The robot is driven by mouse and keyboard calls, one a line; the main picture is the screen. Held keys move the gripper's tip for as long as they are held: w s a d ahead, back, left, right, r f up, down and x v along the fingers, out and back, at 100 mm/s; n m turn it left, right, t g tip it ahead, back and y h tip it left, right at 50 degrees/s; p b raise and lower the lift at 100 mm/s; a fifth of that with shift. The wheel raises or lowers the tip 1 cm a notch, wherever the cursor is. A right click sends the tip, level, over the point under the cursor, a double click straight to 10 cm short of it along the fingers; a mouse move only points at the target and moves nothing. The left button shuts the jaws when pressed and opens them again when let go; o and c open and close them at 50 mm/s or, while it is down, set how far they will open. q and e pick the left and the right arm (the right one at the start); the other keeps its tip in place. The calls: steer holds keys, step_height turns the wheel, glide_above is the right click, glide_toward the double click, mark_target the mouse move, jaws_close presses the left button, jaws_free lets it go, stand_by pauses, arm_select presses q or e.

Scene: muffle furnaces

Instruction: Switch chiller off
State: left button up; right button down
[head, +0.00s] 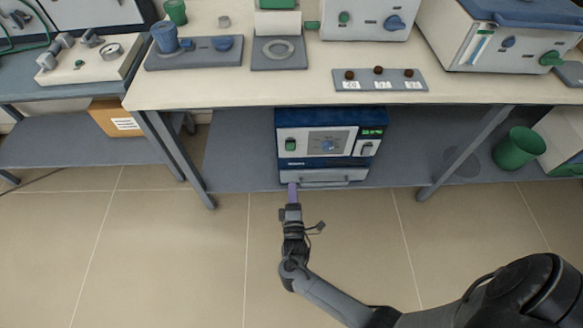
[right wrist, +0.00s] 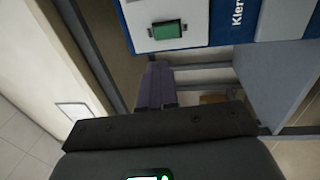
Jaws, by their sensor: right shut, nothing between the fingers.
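The chiller (head: 331,160), a blue and white box, stands on the grey lower shelf under the bench. The green switch also shows in the right wrist view (right wrist: 167,31). My right gripper (head: 292,187) is shut and empty, its purple fingers (right wrist: 155,86) pointing at the chiller's lower left front, below the green switch. I cannot tell whether the fingertips touch it. My left gripper is out of view.
The bench top (head: 200,92) overhangs the chiller. It carries a grey strip with several dark knobs (head: 380,84) and furnaces behind. The shelf (head: 235,150) is clear left of the chiller. A green bin (head: 517,148) stands at the right. Table legs (head: 465,150) flank the space.

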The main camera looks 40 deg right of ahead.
mark_target(291, 146)
steer(key=b+x, duration=0.5)
steer(key=x, duration=0.7)
steer(key=shift+w+d+b, duration=0.15)
steer(key=shift+w+b, duration=0.05)
steer(key=shift+b, duration=0.15)
steer(key=shift+w+d+r, duration=0.2)
steer(key=shift+w+d, duration=0.15)
steer(key=shift+w, duration=0.15)
